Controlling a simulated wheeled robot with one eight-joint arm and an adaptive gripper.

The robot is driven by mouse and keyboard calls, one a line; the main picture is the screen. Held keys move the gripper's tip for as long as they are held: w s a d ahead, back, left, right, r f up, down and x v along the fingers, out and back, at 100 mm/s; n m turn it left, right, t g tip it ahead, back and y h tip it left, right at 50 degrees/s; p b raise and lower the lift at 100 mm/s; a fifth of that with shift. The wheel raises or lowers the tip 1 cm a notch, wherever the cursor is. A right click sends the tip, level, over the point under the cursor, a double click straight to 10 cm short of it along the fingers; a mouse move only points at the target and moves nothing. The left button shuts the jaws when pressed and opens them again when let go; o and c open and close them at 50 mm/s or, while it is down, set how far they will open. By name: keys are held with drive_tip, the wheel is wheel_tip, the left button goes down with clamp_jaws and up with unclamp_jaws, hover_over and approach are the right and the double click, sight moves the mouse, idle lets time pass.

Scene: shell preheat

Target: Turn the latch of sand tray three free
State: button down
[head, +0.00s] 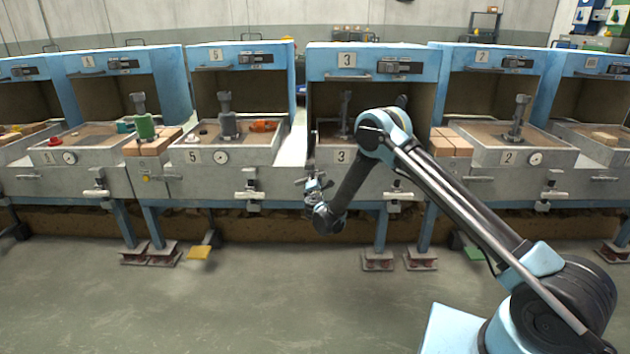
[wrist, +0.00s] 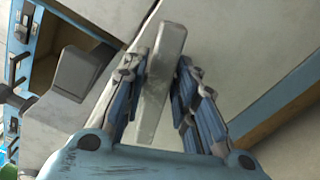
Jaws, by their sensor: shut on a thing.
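Sand tray three (head: 325,157) sits in the middle blue-framed bay, with a "3" plate on its front. My gripper (head: 314,186) is at the left part of that bay's grey front, low down. In the wrist view my gripper (wrist: 165,68) has its blue-grey fingers on both sides of a flat pale grey bar, the latch handle (wrist: 160,85), and is shut on it. The bar lies lengthwise between the fingers and sticks out past their tips. In the head view my gripper and arm hide most of the latch and part of the tray front.
A white lever fitting (head: 396,195) stands on the same front, right of my forearm. Neighbouring bays hold tray five (head: 208,157) on the left and tray two (head: 520,157) on the right. The floor (head: 240,300) before the bays is clear; a yellow pedal (head: 199,252) sticks out.

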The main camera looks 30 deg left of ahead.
drive_tip(key=shift+d+f+m, duration=0.15)
drive_tip(key=shift+f+m, duration=0.15)
drive_tip(key=shift+m, duration=0.8)
drive_tip(key=shift+d+f+m, duration=0.15)
drive_tip(key=shift+f+m, duration=0.1)
drive_tip(key=shift+m, duration=0.85)
drive_tip(key=c, duration=1.4)
unclamp_jaws()
drive_tip(key=shift+w, duration=0.1)
drive_tip(key=shift+c, duration=0.2)
drive_tip(key=shift+a, duration=0.1)
drive_tip(key=v, duration=1.2)
drive_tip(key=shift+w, duration=0.1)
